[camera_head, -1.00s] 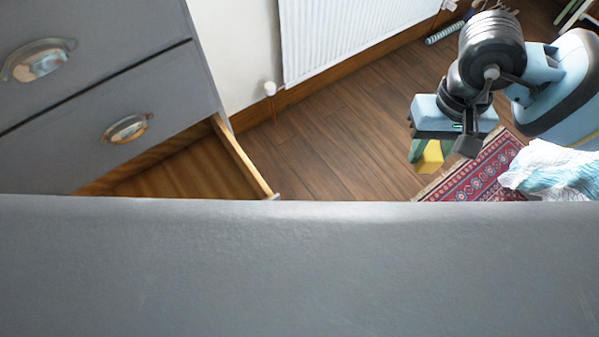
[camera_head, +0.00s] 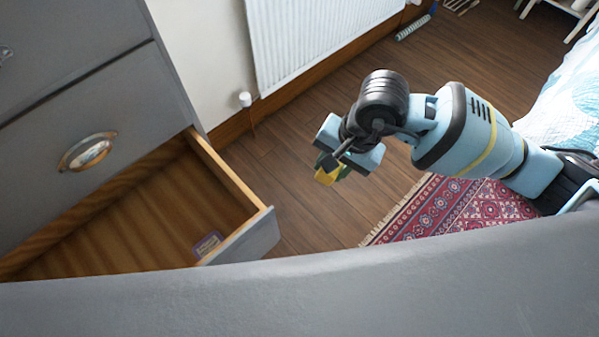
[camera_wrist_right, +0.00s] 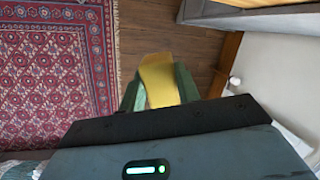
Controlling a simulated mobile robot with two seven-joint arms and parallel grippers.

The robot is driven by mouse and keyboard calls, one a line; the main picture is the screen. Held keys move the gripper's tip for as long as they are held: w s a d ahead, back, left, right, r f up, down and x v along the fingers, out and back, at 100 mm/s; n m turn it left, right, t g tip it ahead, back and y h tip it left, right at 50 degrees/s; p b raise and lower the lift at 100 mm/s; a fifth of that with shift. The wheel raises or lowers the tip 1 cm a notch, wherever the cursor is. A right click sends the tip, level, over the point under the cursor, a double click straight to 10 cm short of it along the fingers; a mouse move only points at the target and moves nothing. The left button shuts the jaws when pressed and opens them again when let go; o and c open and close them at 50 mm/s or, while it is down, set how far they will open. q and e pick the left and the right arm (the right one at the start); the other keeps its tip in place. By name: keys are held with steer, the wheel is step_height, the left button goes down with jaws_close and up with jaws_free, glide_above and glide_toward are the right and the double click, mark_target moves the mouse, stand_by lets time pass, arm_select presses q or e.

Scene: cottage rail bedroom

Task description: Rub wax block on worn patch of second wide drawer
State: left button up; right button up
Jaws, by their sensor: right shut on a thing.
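The open drawer (camera_head: 130,220) of the grey chest juts out at the left of the head view, with a bare wooden floor inside. A small purple patch or label (camera_head: 207,243) lies at its front right corner. The worn patch cannot be made out. My right gripper (camera_head: 331,166) is right of the drawer, apart from it and above the floor. It is shut on the yellow wax block (camera_head: 325,176), which also shows between the green fingers in the right wrist view (camera_wrist_right: 158,82). My left gripper is not in view.
The chest's grey front (camera_head: 70,120) with a metal cup handle (camera_head: 87,152) rises above the drawer. A white radiator (camera_head: 310,35) stands on the back wall. A red rug (camera_head: 450,208) and a bed (camera_head: 565,105) lie to the right. Bare floor separates drawer and rug.

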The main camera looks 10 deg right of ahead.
steer(key=w+a+f+m+t+b, duration=0.2)
steer(key=a+f+m, duration=0.1)
steer(key=a+f, duration=0.2)
steer(key=shift+w+a+f+m+y, duration=0.15)
steer(key=shift+a+f+m+y, duration=0.15)
steer(key=shift+a+f, duration=0.15)
steer(key=shift+s+a, duration=0.9)
steer(key=shift+a, duration=0.3)
steer(key=shift+s+a, duration=0.85)
steer(key=shift+a, duration=0.3)
steer(key=shift+s+a+p, duration=0.25)
steer(key=shift+a+p, duration=0.05)
steer(key=shift+a, duration=0.05)
steer(key=shift+s+a, duration=0.45)
steer(key=shift+a, duration=0.15)
